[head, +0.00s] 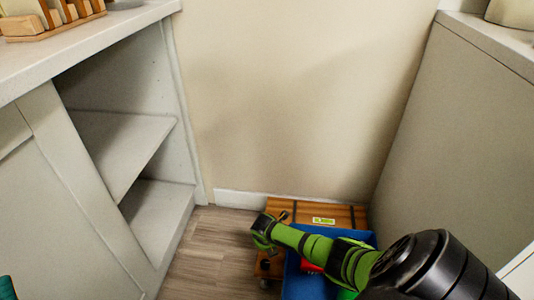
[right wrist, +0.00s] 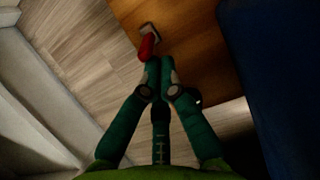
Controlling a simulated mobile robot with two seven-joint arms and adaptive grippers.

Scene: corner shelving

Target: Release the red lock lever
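The red lock lever (right wrist: 147,46) shows in the right wrist view, on a small grey metal fitting at the edge of a wooden board (right wrist: 185,40). The wooden board, with a dark strap and a small label, also shows on the floor in the head view (head: 345,215). My right gripper (right wrist: 160,68) has its fingertips together, right beside the lever's near end. I cannot tell whether they touch it. In the head view the right gripper (head: 262,232) hangs over the board's left side and hides the lever. My left gripper is not in view; only a teal scrap shows at the lower left corner.
A blue crate (head: 297,282) with red and green items stands on the board, partly under my right arm. Open shelving (head: 120,140) is on the left, a grey cabinet (head: 450,140) on the right, a wall behind. Bare wooden floor (head: 205,250) lies left of the board.

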